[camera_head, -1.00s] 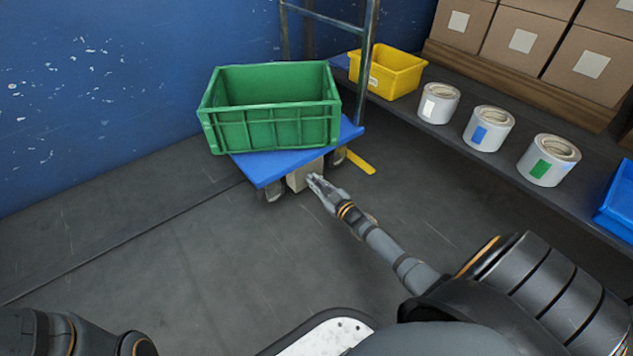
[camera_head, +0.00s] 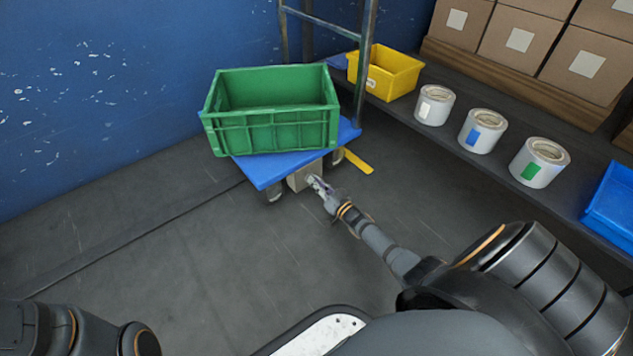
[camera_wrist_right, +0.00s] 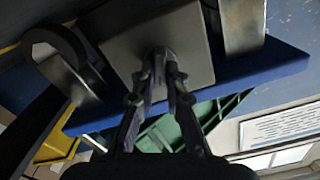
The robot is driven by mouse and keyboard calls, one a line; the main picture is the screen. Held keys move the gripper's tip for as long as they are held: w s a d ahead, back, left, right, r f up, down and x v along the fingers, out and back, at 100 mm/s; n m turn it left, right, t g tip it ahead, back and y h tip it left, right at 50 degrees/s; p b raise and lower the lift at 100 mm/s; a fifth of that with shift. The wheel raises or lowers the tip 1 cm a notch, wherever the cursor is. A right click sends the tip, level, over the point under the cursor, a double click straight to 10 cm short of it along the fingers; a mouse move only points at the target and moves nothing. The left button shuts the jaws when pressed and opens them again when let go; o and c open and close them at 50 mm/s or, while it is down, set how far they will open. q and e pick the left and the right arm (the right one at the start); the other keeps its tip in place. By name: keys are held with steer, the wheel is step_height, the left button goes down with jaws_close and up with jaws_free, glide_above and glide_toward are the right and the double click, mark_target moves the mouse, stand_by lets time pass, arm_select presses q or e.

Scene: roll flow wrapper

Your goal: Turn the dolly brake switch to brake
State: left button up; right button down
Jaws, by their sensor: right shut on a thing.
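The blue dolly (camera_head: 268,172) stands on the floor with a green crate (camera_head: 268,132) on top. A beige box (camera_head: 300,179) hangs under its near edge, and in the right wrist view this brake box (camera_wrist_right: 192,42) fills the top middle. My right gripper (camera_head: 317,184) is at the front of this box. In the right wrist view its fingers (camera_wrist_right: 160,70) are closed around a small grey switch knob (camera_wrist_right: 158,55) on the box face; the fingers partly hide it, so its setting cannot be read. Only part of my left arm shows at the lower left; its gripper is out of view.
A yellow floor mark (camera_head: 357,161) lies beside the dolly. Cardboard boxes (camera_head: 520,40) stand behind. A blue wall (camera_head: 120,90) is behind the dolly. The front floor is clear.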

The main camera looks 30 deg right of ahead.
steer(key=shift+m, duration=0.6)
steer(key=c, duration=1.4)
jaws_free()
steer(key=s, duration=0.8)
steer(key=s+d, duration=0.1)
steer(key=s, duration=0.3)
